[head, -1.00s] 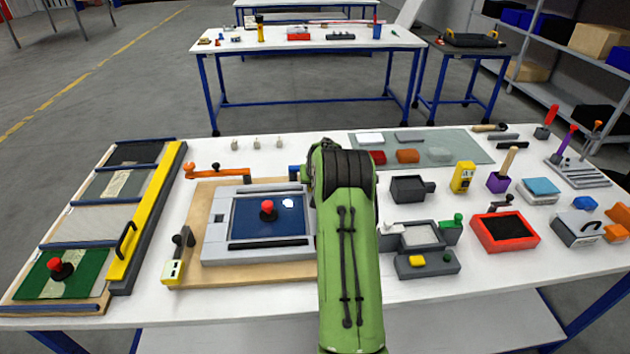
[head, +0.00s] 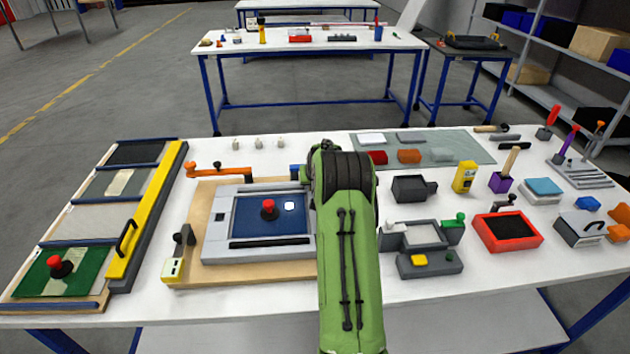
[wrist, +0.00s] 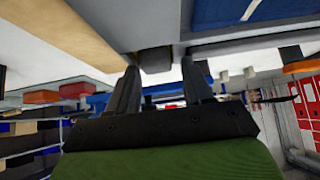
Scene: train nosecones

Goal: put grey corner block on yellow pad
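My gripper (wrist: 162,65) shows in the wrist view with its two dark fingers apart. A dark grey block (wrist: 155,60) appears between and beyond the fingertips; I see no contact with them. I cannot tell whether it is the grey corner block. In the head view my green arm hides the gripper and the table in front of it. A small yellow pad (head: 419,260) sits on a dark grey fixture (head: 445,266) right of my arm. A pale yellow block (head: 173,268) is at the wooden board's front left corner; which one the task means is unclear.
The wooden board (head: 215,275) carries a grey frame with a blue panel (head: 255,228) and red knob. A grey open box (head: 408,188), red tray (head: 507,232) and yellow box (head: 464,177) stand to the right. White table shows clear along the front right.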

